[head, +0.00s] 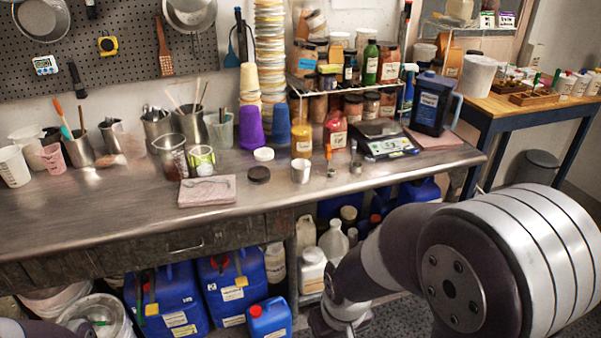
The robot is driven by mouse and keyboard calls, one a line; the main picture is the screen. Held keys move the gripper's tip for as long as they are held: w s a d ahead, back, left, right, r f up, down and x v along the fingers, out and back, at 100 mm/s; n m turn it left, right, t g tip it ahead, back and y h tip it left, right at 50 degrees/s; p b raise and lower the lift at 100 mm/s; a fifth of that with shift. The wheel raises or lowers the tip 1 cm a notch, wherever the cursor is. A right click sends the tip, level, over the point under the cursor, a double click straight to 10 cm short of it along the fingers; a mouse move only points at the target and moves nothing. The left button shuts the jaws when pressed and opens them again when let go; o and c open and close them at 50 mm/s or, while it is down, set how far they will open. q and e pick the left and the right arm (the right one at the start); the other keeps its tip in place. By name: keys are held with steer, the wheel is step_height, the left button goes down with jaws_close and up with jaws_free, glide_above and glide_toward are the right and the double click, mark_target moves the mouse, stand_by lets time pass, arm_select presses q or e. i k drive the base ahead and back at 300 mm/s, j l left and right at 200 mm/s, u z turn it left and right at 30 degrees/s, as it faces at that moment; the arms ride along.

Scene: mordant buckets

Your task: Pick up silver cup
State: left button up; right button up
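My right arm comes in from the lower right. Its gripper (338,318) is low in front of the bench, below and apart from the small cup, and its fingers are not clear. Only a bit of my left arm shows at the lower left corner; its gripper is out of view.
Blue jugs (232,283) sit under the bench. The front left of the benchtop is clear.

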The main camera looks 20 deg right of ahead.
mark_target(300, 167)
steer(key=i+l+z, duration=0.1)
steer(key=z, duration=0.3)
steer(key=i+z, duration=0.5)
steer(key=z, duration=0.25)
steer(key=i+j+z, duration=0.1)
steer(key=z, duration=0.3)
steer(key=i+j, duration=0.3)
steer(key=i, duration=0.15)
steer(key=i+j+z, duration=0.1)
steer(key=i+j, duration=0.2)
steer(key=i, duration=0.1)
